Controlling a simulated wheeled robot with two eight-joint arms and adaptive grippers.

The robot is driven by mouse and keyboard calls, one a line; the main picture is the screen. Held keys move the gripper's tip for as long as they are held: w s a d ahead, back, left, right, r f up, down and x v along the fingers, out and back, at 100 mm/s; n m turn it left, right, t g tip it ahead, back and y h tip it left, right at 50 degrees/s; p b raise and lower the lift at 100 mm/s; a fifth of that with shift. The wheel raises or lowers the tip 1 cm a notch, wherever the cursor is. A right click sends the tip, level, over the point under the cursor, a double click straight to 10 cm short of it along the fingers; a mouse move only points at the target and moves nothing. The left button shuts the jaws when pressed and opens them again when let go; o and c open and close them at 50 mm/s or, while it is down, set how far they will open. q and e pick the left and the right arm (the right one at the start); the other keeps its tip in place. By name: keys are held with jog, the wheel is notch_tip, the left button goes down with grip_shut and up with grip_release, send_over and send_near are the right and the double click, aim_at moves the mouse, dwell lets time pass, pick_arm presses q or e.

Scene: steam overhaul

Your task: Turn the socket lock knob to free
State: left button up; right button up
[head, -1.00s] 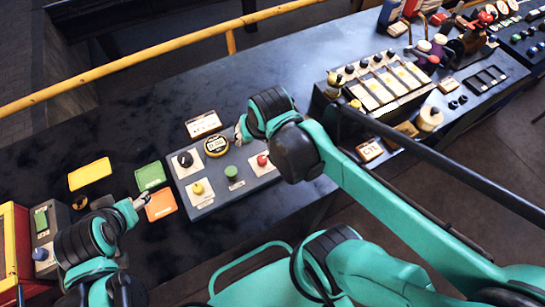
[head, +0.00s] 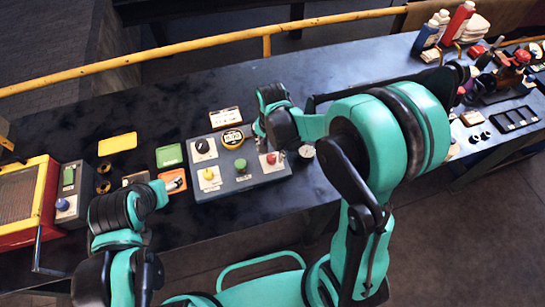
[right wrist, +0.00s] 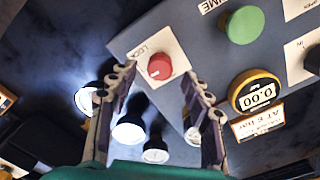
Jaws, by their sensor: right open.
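The socket lock knob (head: 271,158) is a small red knob at the right side of the grey control panel. In the right wrist view the red knob (right wrist: 159,66) sits on a white plate marked LOCK, with a light pointer line on its face. My right gripper (head: 258,130) hangs over the right part of the panel. In the right wrist view my right gripper (right wrist: 162,76) is open, its fingertips on either side of the knob in the picture; contact cannot be told. My left gripper (head: 174,184) is near the orange card, its fingers too small to judge.
The panel also carries a yellow-rimmed 0.00 gauge (right wrist: 257,92), a green button (right wrist: 243,25), a yellow knob (head: 209,174) and a black knob (head: 202,146). A small round dial (head: 306,152) stands right of the panel. A red and yellow box (head: 47,190) stands at far left.

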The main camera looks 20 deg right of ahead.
aim_at(272, 160)
jog(key=shift+f, duration=1.4)
grip_shut()
